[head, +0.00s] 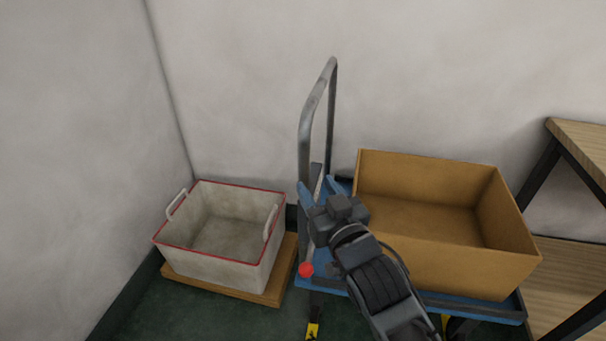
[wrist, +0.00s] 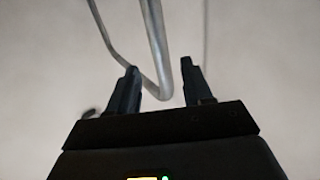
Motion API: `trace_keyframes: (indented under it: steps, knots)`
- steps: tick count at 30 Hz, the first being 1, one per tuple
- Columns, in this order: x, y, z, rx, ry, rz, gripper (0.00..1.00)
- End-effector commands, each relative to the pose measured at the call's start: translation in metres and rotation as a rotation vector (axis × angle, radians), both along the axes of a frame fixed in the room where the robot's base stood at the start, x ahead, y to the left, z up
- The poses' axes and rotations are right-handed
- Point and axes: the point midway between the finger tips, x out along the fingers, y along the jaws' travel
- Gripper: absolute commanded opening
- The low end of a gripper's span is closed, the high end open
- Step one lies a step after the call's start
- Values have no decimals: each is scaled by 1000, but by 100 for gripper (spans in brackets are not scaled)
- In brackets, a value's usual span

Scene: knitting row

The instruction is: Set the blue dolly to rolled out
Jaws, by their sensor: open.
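The blue dolly (head: 508,309) stands at the right of the head view, carrying a brown open box. Its grey tubular push handle (head: 305,124) rises at its left end, near the back wall. My gripper is open and empty at that handle end. In the wrist view, my gripper (wrist: 160,68) has its two dark fingers apart, and the handle tube (wrist: 157,45) shows between and beyond them. I cannot tell whether they touch it. My arm hides part of the dolly's front left and deck.
The brown box (head: 440,255) rests on the dolly. A white bin (head: 205,258) with a red rim sits on a wooden board (head: 275,290) to the left. A wooden shelf unit (head: 580,135) stands at the right. A red knob (head: 306,269) shows below my gripper.

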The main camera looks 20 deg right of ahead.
Motion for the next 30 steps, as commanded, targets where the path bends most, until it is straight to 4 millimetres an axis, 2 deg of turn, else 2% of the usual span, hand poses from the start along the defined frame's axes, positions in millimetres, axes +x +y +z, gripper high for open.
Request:
trace_keyframes:
  steps: [16, 21, 29, 30]
  knots:
    - [68, -3, 1, 0, -1, 0, 50]
    - [77, -3, 0, 0, 0, 0, 50]
    - [78, -3, 0, 0, 0, 0, 50]
    - [78, -3, 0, 0, 0, 0, 46]
